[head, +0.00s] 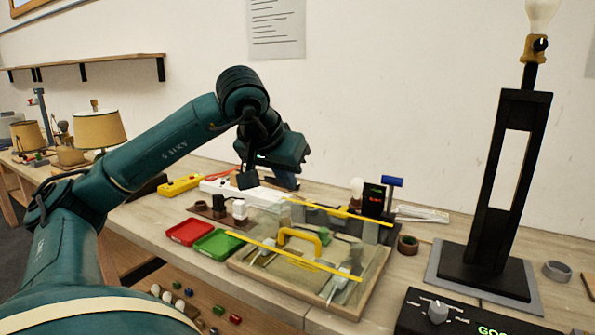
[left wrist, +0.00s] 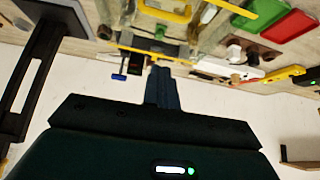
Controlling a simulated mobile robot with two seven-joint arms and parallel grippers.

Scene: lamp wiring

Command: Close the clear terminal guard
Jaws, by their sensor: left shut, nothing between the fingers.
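The clear terminal guard (head: 265,221) is a see-through panel with yellow edge strips and a yellow handle (head: 299,237). It is over a wooden board (head: 374,276) with white and green terminal parts; its exact tilt is hard to tell. The handle also shows at the top of the left wrist view (left wrist: 166,12). My left gripper (head: 287,181) is shut and empty, in the air behind and left of the guard, apart from the handle. Its fingers (left wrist: 162,88) point towards the guard's far yellow strip (left wrist: 154,53). My right gripper is not in view.
A red tray (head: 189,232) and a green tray (head: 217,244) lie left of the board. A white power strip (head: 222,188) and a yellow one (head: 180,186) are behind. A tall black lamp stand (head: 507,185) stands right, with a black control box (head: 465,318) in front.

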